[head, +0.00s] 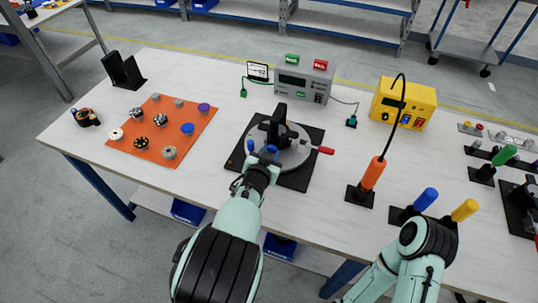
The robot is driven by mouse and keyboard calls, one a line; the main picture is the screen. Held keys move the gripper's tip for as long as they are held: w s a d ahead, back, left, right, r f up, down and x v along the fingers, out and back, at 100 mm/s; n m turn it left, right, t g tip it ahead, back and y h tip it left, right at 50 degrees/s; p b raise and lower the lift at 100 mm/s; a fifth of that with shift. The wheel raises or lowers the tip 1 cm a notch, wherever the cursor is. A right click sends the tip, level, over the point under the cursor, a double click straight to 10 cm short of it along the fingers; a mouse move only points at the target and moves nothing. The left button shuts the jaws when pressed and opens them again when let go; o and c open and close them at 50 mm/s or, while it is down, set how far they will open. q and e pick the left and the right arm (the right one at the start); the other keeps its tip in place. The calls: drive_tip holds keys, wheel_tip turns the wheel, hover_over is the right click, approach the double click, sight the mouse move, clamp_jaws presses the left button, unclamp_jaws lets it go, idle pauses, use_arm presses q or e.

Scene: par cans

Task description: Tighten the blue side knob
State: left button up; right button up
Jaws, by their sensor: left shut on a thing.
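A round grey fixture (291,159) sits on a black base plate (302,179) near the middle of the table. It carries a black clamp post (279,122) and a red-tipped handle (325,150) pointing right. My left gripper (261,151) is at the near-left side of the fixture, shut on the blue side knob (271,148). Blue shows at the fingertips, but the fingers and wrist hide most of the knob. I cannot tell how far the knob is turned. Only links of my right arm show at the lower right; its gripper is not in view.
An orange mat (161,153) with several knobs lies left. A grey box (303,81) and a yellow box (403,104) stand behind.

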use_arm(q)
drive_tip(key=shift+m+y, duration=0.3)
drive_tip(key=shift+m, duration=0.2)
drive_tip(key=o, duration=1.1)
drive_tip(key=shift+c, duration=0.2)
drive_tip(key=p+v, duration=0.3)
drive_tip(key=v, duration=1)
drive_tip(key=shift+s, duration=0.25)
drive_tip(key=shift+f, duration=0.1)
